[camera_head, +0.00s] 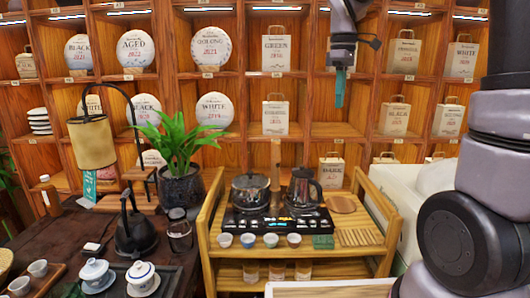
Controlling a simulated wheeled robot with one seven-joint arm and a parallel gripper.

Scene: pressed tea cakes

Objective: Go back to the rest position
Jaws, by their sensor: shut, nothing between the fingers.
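My gripper (340,100) points down at the top of the head view, right of the middle. It is shut and empty. It hangs in front of the wooden shelf wall (360,88) and hides part of one compartment. It is above the level of the wooden cart (212,242) and apart from it. No tea cake or bag is in it. My arm runs up out of the frame, and its larger links fill the right side.
The cart carries a glass pot (250,190), a kettle (304,188) and small cups. A dark table at left holds a black teapot (134,228), a lamp (91,144) and lidded cups. A potted plant (183,188) stands between. Shelves hold round tea cakes and paper bags.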

